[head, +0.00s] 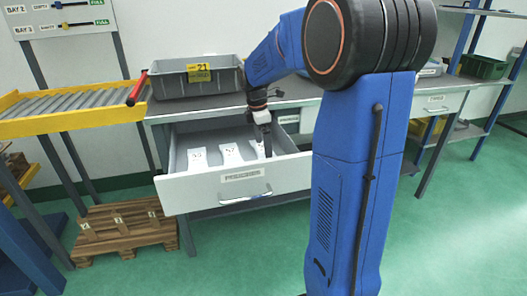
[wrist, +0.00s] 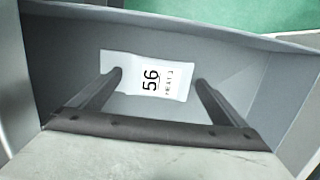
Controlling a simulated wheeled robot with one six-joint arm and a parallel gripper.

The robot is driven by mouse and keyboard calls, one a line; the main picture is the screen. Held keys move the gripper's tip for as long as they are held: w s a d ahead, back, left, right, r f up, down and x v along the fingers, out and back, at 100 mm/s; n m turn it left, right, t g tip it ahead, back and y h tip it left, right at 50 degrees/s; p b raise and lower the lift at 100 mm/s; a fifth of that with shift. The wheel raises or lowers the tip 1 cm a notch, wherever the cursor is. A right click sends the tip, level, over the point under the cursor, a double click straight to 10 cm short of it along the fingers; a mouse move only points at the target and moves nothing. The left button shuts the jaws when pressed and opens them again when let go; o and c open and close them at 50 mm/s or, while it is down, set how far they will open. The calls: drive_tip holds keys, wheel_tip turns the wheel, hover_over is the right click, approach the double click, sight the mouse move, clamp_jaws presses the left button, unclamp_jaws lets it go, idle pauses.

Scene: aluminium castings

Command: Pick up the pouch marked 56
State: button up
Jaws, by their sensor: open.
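The pouch marked 56 (wrist: 150,77) is white and lies flat on the floor of the open drawer in the wrist view. My gripper (wrist: 160,78) is open, with one finger near each end of the pouch. The finger on the left overlaps the pouch's edge in the picture; I cannot tell if it touches. In the head view my gripper (head: 267,152) reaches down into the drawer (head: 238,184), over the rightmost white pouch (head: 257,148), which it partly hides.
Two more white pouches (head: 231,153) (head: 198,157) lie left of my gripper in the drawer. The drawer walls stand close around it. A grey bin marked 21 (head: 170,84) stands on the bench above. A roller conveyor (head: 70,103) is at left, and a wooden pallet (head: 125,225) is on the floor.

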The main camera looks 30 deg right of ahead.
drive_tip(key=shift+c, duration=0.7)
drive_tip(key=c, duration=1)
drive_tip(key=shift+c, duration=0.2)
